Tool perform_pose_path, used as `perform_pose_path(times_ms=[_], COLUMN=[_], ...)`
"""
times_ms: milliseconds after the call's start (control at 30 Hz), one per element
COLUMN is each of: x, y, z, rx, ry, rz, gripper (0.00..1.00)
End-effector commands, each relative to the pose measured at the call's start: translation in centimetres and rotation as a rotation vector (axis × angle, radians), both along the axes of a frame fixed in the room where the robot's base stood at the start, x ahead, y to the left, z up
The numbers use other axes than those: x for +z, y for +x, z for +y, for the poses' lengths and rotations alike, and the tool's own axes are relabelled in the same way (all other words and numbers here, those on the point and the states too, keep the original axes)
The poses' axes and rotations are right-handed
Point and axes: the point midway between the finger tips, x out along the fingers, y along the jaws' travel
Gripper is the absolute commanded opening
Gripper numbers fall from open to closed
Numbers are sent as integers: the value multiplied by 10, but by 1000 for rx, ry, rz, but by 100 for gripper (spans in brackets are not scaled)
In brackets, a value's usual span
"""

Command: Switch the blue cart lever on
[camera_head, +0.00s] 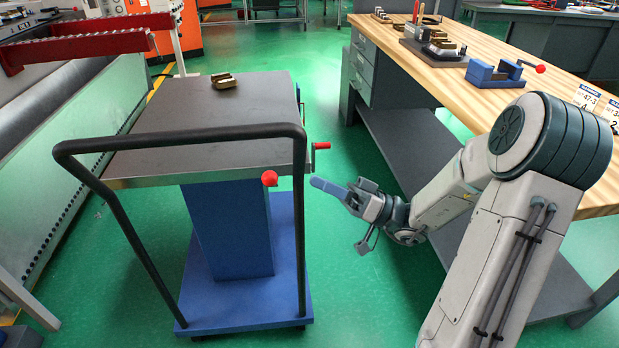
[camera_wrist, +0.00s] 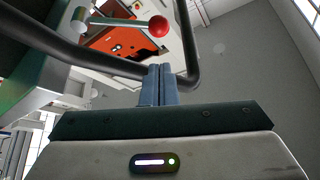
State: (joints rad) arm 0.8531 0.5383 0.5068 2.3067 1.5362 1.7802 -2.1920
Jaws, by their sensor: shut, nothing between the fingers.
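The blue cart (camera_head: 228,230) stands left of centre in the head view, with a grey top and a black push handle. A red ball knob (camera_head: 269,178) shows at its near right side. In the wrist view, a lever with a silver rod (camera_wrist: 112,21) ends in a red ball (camera_wrist: 158,27). The rod is hard to make out in the head view. My gripper (camera_head: 314,184) is to the right of the knob, apart from it. In the wrist view its fingers (camera_wrist: 158,84) are shut together and empty, below the red ball.
A black handle bar (camera_wrist: 100,66) crosses the wrist view close to my fingers. A red-handled crank (camera_head: 321,146) sticks out from the cart's right side. Brass parts (camera_head: 223,81) lie on the cart top. A wooden workbench (camera_head: 480,75) stands right; green floor lies between.

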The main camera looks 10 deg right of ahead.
Motion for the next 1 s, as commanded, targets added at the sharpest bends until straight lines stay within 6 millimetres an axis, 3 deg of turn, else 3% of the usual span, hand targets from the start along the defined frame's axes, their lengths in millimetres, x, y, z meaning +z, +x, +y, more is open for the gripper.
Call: perform_pose_path(times_ms=[200,433,1000], x=[17,31,35], y=[9,19,22], z=[37,65,75], rx=[5,3,3], ry=[-1,-1,-1], rz=[-2,0,-2], gripper=[0,0,0])
